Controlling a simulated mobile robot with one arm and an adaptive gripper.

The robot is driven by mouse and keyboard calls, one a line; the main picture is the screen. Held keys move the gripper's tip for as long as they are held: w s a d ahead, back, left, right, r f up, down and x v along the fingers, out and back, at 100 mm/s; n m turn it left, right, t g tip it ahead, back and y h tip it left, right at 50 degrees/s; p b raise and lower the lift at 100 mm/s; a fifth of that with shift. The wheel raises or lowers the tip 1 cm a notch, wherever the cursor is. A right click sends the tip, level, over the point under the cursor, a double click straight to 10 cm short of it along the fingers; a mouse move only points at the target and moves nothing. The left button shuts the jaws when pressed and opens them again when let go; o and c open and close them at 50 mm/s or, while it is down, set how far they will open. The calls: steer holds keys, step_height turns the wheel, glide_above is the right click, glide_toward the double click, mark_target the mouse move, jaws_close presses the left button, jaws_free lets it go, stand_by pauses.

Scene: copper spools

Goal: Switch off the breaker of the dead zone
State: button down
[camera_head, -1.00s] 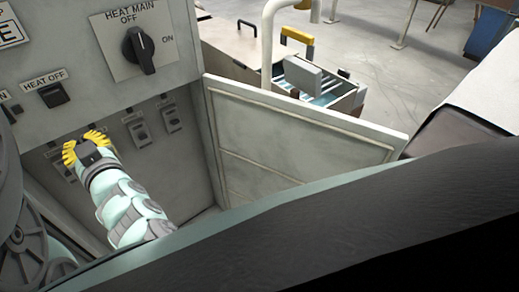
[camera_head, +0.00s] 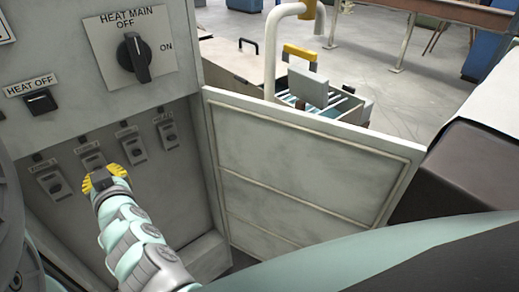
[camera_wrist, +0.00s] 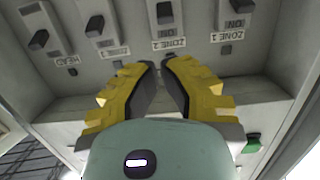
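A row of small breakers sits on the back wall of an open cabinet recess. In the head view these are the Zone 1 breaker (camera_head: 54,185), the Zone 2 breaker (camera_head: 91,158), the Zone 3 breaker (camera_head: 132,148) and the HEAD breaker (camera_head: 168,133). In the wrist view the order is reversed, with black levers on Zone 2 (camera_wrist: 165,13), Zone 3 (camera_wrist: 95,25) and HEAD (camera_wrist: 39,39). My yellow-fingered gripper (camera_head: 103,181) is just below Zone 2. In the wrist view my gripper (camera_wrist: 162,68) has an empty gap between its fingertips, apart from the levers.
The HEAT MAIN rotary switch (camera_head: 134,58) and the HEAT OFF switch (camera_head: 40,102) are on the panel above the recess. The open cabinet door (camera_head: 300,160) stands to the right of my arm. A green part (camera_wrist: 252,143) shows at lower right in the wrist view.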

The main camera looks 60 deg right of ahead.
mark_target(97, 157)
steer(key=shift+p+x, duration=0.3)
steer(key=shift+x, duration=4.05)
steer(key=shift+f+b, duration=0.1)
steer(key=shift+b, duration=0.5)
steer(key=shift+s+f+t+h+b, duration=0.15)
steer(key=shift+s+t+h+b, duration=0.15)
steer(key=shift+t+b, duration=1)
